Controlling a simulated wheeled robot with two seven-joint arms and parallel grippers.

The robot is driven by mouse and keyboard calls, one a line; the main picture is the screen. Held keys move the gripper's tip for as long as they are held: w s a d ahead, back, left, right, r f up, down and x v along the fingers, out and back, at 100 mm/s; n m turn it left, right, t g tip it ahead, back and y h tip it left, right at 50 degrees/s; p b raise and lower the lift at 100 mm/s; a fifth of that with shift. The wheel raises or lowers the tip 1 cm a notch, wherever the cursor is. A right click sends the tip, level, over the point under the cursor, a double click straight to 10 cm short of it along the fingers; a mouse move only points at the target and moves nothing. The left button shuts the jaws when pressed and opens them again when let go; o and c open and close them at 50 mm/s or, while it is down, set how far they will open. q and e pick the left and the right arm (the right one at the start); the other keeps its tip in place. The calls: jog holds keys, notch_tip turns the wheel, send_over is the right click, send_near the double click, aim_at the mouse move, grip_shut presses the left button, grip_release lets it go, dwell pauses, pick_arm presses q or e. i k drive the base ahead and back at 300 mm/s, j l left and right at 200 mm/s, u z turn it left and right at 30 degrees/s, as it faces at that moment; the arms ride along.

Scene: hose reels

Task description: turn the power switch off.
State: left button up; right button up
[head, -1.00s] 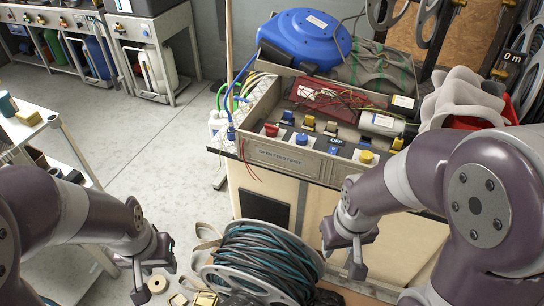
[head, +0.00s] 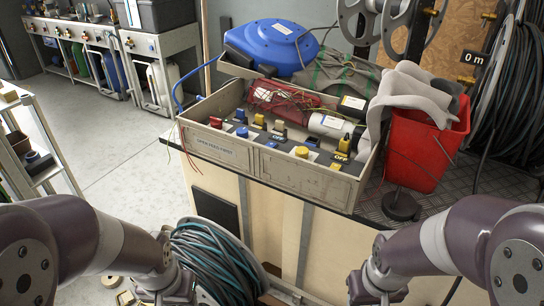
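A grey metal control box (head: 230,151) with an open top sits on the workbench and holds a row of switches and knobs. A red knob (head: 215,122), a blue knob (head: 242,132) and a yellow knob (head: 301,152) stand along its front. A dark plate reading OFF (head: 340,158) is beside the yellow switch (head: 344,143) at the right end. I cannot tell which one is the power switch. My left gripper (head: 166,292) and my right gripper (head: 377,291) are both low at the bottom edge, apart from the box. Their fingertips are too unclear or cut off to read.
A red bucket (head: 420,150) with grey cloth stands on the bench right of the box. A blue hose reel (head: 272,46) is behind it. A coiled hose reel (head: 218,262) lies below the bench near my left gripper. Open floor is at left.

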aim_at(216, 124)
jog(key=i+l+u, duration=0.35)
jog(key=l, duration=0.25)
jog(key=i+l+u, duration=0.15)
jog(key=i+l, duration=0.1)
jog(key=l, duration=0.1)
